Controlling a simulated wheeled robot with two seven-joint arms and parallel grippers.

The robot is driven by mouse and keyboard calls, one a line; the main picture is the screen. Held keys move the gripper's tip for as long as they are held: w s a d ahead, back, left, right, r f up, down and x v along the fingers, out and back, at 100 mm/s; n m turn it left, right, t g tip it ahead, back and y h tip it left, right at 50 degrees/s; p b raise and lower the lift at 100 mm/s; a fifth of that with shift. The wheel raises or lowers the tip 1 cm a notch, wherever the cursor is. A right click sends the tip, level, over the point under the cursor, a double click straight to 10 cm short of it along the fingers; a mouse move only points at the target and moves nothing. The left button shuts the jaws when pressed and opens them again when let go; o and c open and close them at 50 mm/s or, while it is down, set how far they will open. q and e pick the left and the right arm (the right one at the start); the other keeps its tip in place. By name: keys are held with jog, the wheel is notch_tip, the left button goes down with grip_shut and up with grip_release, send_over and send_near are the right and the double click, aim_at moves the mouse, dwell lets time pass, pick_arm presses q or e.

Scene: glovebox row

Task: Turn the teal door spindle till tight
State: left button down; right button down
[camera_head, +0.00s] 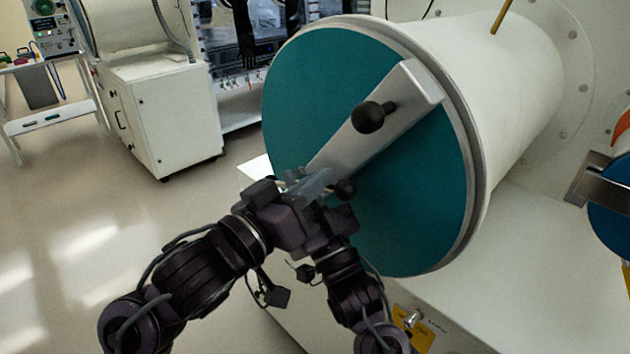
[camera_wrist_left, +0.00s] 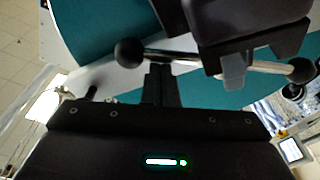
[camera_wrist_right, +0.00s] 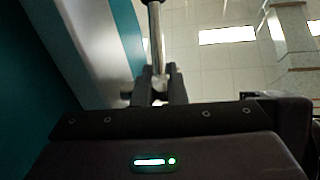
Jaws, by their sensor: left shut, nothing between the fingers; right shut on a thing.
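The round teal door (camera_head: 330,100) fills the middle of the head view, with a pale grey bar (camera_head: 385,110) across it. The spindle's metal cross rod (camera_wrist_left: 185,60) has a black ball (camera_wrist_left: 130,52) at one end and another ball (camera_wrist_left: 300,68) at the other. One ball end (camera_head: 345,190) shows by my grippers in the head view. My right gripper (camera_wrist_right: 160,85) is shut on the rod. My left gripper (camera_wrist_left: 163,78) is shut and empty, close beside the rod. Whether it touches the rod I cannot tell. My grippers hide the spindle's middle in the head view.
A black knob (camera_head: 369,117) sticks out from the grey bar. The white chamber (camera_head: 500,80) runs back behind the door. A second, blue door (camera_head: 608,225) stands at right. A white cabinet (camera_head: 165,115) stands behind at left, with open floor (camera_head: 60,200) before it.

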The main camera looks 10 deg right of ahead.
pick_arm(q)
jog(key=shift+s+d+f+m, duration=0.15)
jog(key=shift+s+f+m, duration=0.2)
jog(key=shift+f, duration=0.3)
pick_arm(e)
jog(key=c, duration=1.5)
grip_release()
pick_arm(q)
jog(key=shift+w, duration=0.1)
